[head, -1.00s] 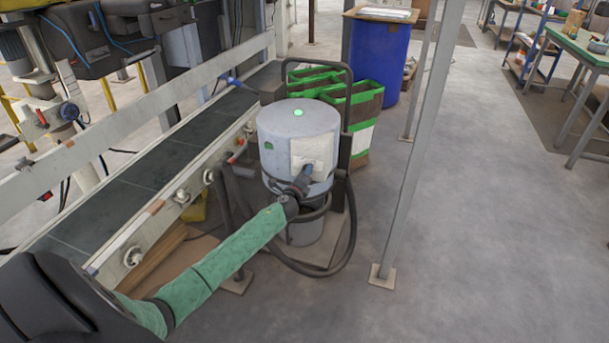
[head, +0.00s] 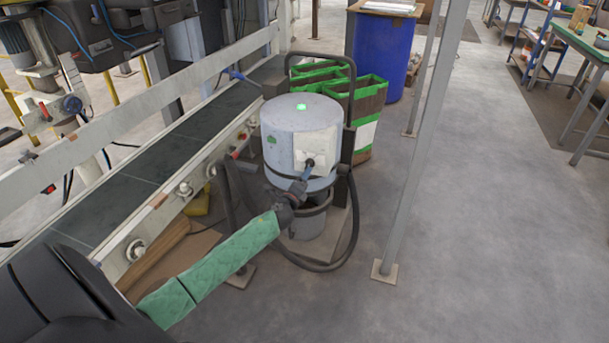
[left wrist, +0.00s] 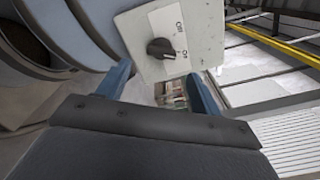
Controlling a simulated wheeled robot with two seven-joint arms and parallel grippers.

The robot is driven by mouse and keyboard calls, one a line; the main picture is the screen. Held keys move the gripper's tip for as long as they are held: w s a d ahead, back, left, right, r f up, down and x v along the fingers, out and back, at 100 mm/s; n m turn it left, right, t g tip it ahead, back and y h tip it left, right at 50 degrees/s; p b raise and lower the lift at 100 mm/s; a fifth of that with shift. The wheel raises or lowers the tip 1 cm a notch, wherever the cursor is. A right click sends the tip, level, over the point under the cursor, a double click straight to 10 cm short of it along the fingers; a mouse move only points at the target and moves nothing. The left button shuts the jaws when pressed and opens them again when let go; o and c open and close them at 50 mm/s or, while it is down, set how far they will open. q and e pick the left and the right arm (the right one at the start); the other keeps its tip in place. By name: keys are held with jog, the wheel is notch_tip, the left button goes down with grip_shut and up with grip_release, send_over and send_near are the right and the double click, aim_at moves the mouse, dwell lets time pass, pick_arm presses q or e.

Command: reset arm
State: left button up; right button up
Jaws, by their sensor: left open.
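My left arm in its green sleeve comes in from the left in the head view. The left gripper (head: 301,186) is open and empty, just below and in front of the switch panel (head: 322,143) on the grey vacuum drum (head: 284,140). A dark knob (head: 309,162) sits on the panel. A green light (head: 301,107) glows on the drum's top. In the left wrist view the gripper (left wrist: 160,85) has its two blue fingers apart, with the panel (left wrist: 205,33) and black knob (left wrist: 161,48) beyond them. The knob is not held. My right gripper is out of view.
A conveyor (head: 140,173) with a metal rail runs along the left. The vacuum's hose (head: 349,235) loops at its right. A grey post (head: 413,150) stands to the right. Green-edged sacks (head: 368,100) and a blue barrel (head: 381,55) are behind. The right floor is open.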

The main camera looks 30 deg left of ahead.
pick_arm(q)
jog(key=shift+s+d, duration=0.15)
jog(key=shift+s, duration=0.5)
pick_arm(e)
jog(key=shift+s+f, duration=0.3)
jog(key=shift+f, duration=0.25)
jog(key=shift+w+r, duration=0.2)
